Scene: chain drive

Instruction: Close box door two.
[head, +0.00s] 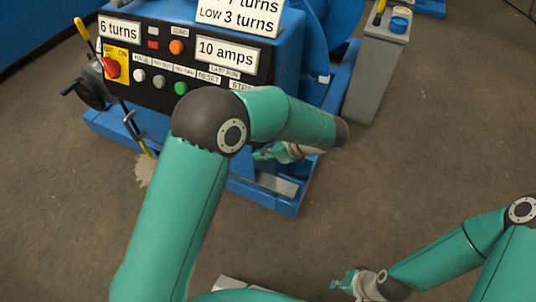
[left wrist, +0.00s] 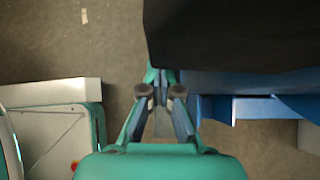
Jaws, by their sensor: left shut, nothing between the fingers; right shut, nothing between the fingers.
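The blue machine (head: 270,62) with a black control panel stands ahead of me. No door marked two can be made out in either view; my left arm hides part of the machine's front. My left gripper (head: 272,154) is shut and empty, low in front of the machine, above its base. In the left wrist view its fingers (left wrist: 160,92) hang over the floor beside the blue base (left wrist: 260,108), with a dark panel (left wrist: 225,38) close above right. My right gripper (head: 345,284) is shut and empty over the floor at the bottom, away from the machine.
The panel carries a red switch (head: 111,67), several buttons and signs reading "6 turns" (head: 119,29) and "10 amps" (head: 226,53). A black handwheel (head: 90,88) and yellow-handled lever (head: 84,35) are at left. A grey pedestal (head: 377,65) stands right. Floor (head: 420,150) is clear at right.

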